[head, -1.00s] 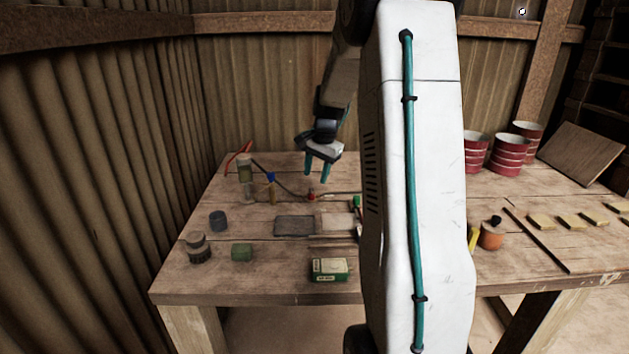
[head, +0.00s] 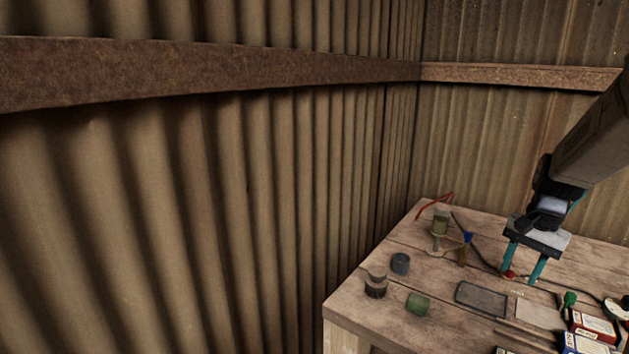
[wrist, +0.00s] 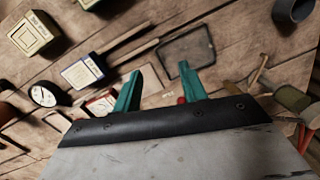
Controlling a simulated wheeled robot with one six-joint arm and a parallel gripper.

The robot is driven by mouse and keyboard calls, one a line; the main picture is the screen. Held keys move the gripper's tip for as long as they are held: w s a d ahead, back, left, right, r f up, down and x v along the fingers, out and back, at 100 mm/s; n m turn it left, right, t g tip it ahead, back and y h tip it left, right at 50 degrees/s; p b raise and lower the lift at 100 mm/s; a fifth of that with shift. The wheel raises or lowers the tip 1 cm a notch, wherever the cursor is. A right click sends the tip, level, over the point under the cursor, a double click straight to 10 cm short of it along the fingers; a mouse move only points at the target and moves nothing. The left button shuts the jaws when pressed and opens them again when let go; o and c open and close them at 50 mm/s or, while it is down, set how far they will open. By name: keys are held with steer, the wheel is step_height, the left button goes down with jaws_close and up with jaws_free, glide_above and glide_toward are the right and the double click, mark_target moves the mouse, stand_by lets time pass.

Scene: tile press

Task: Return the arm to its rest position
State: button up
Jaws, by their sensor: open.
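My gripper (head: 523,266) is at the right of the head view, above the back part of the wooden table (head: 350,309). Its two teal fingers point down and stand apart with nothing between them. In the wrist view my gripper (wrist: 158,88) shows the same open fingers, with the tabletop beyond them. My arm reaches in from the upper right. A small red thing (head: 509,274) lies by the left fingertip in the head view; I cannot tell whether they touch.
Small boxes (head: 592,327) crowd the right. Corrugated walls (head: 250,200) close in at left and back.

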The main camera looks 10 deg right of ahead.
steer(key=s+a+r+n, duration=0.3)
steer(key=s+a+n, duration=0.1)
steer(key=s+a, duration=0.3)
steer(key=s+a+r+n+h, duration=0.1)
steer(key=s+a+r+n, duration=0.1)
steer(key=s+a, duration=0.5)
steer(key=s+a+r+n+t, duration=0.1)
steer(key=s+a+r+n, duration=0.2)
steer(key=a, duration=0.8)
steer(key=s+n, duration=0.2)
steer(key=s, duration=0.2)
steer(key=shift+a+r+n, duration=0.3)
steer(key=shift+a, duration=0.05)
